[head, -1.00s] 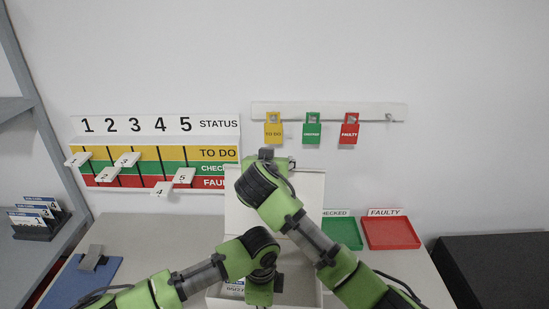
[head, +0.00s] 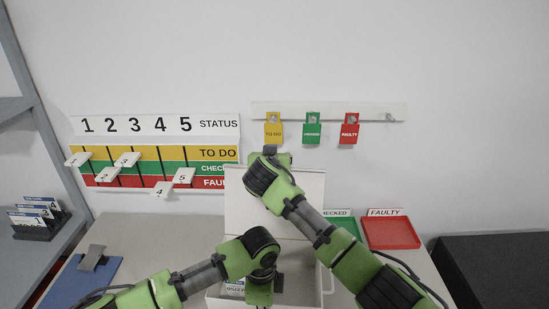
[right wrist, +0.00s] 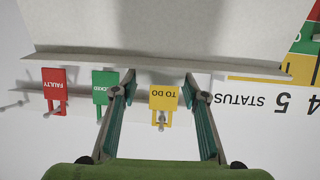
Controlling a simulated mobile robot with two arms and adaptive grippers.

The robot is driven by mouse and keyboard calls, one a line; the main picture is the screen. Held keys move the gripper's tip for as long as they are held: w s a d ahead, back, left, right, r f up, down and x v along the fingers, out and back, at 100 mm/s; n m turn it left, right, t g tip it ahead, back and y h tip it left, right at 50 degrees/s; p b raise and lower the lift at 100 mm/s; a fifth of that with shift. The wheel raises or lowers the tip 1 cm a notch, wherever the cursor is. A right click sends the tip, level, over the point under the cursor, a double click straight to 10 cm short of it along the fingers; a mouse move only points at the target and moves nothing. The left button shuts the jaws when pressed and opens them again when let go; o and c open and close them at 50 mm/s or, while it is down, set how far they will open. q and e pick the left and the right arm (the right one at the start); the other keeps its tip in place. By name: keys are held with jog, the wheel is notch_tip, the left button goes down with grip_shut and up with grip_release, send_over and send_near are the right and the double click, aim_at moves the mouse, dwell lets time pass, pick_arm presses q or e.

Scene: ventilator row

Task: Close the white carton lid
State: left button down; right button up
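The white carton (head: 328,284) stands on the table at bottom centre of the head view. Its lid (head: 310,187) stands open, upright at the back, partly hidden by my right arm. In the right wrist view the lid (right wrist: 170,25) fills the top, with its flanged edge by my fingertips. My right gripper (right wrist: 160,77) is open, fingers apart with nothing between them; I cannot tell whether the tips touch the lid. My left gripper (head: 262,288) points down at the carton's opening. Its fingers are mostly hidden, and so is much of the carton's inside.
Green (head: 343,233) and red (head: 391,233) trays lie right of the carton. Yellow, green and red tags hang from a wall rail (head: 330,111) behind the lid. A status board (head: 155,125) is on the wall at left. A blue clipboard (head: 82,279) lies at the table's left.

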jog(key=c, duration=0.7)
jog(key=shift+o, duration=0.2)
jog(key=shift+s+a, duration=0.15)
jog(key=shift+s, duration=0.35)
jog(key=shift+t, duration=0.8)
jog(key=v, duration=0.4)
jog(key=shift+s+r, duration=0.1)
jog(key=shift+s, duration=0.2)
jog(key=shift+s+r, duration=0.1)
jog(key=shift+s, duration=0.5)
jog(key=shift+c, duration=0.2)
jog(key=o, duration=1.7)
jog(key=shift+c, duration=0.2)
jog(key=shift+w, duration=0.1)
